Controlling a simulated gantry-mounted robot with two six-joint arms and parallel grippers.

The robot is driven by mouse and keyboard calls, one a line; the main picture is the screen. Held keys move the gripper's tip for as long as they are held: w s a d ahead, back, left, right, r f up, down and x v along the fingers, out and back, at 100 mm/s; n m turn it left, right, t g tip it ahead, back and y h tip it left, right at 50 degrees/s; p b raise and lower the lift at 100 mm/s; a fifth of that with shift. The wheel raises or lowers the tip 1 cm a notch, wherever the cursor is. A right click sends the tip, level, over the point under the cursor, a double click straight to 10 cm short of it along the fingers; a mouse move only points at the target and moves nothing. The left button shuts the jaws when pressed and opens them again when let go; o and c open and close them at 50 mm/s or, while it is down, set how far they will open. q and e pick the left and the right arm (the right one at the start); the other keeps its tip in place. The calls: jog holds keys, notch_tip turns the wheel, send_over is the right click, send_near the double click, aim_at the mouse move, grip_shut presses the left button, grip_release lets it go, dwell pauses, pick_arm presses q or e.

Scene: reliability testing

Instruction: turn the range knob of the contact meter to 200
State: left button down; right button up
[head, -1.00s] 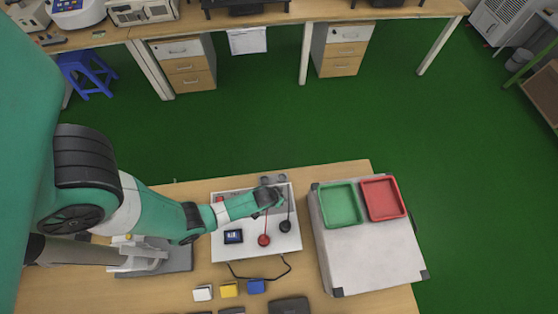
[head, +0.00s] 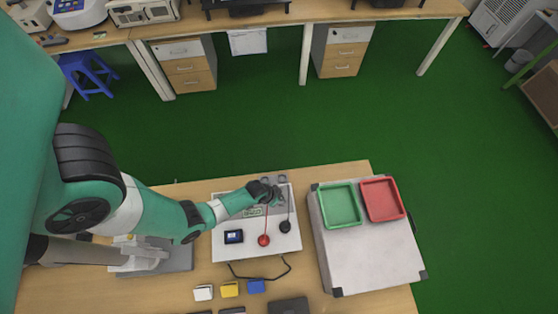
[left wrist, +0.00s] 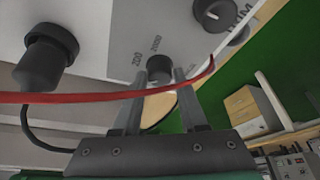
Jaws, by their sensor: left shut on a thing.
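The contact meter (head: 285,243) is a white box on the wooden bench, with a small dark screen (head: 233,236) on its left. My left gripper (head: 276,194) reaches over its back right part. In the left wrist view, my left gripper (left wrist: 160,82) has its two fingers around a dark round range knob (left wrist: 159,66) and is shut on it. The marks "200" and a longer number stand by this knob. Which mark its pointer faces I cannot tell. Another knob (left wrist: 214,13) with a pale pointer sits to its right. My right gripper is not in view.
A red lead (left wrist: 90,97) crosses the wrist view in front of the fingers. A red plug (head: 264,240) and a black plug (head: 285,226) stand on the meter. A green tray (head: 340,206) and a red tray (head: 383,199) lie on a pale case to the right.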

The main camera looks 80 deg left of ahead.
pick_arm(q)
jog(key=m+h, duration=0.1)
jog(key=m, duration=0.1)
jog(key=m+h+b, duration=0.1)
jog(key=m, duration=0.2)
jog(key=shift+a, duration=0.15)
jog(key=shift+m+h, duration=0.5)
jog(key=shift+m, duration=1)
jog(key=shift+c, duration=2.2)
grip_release()
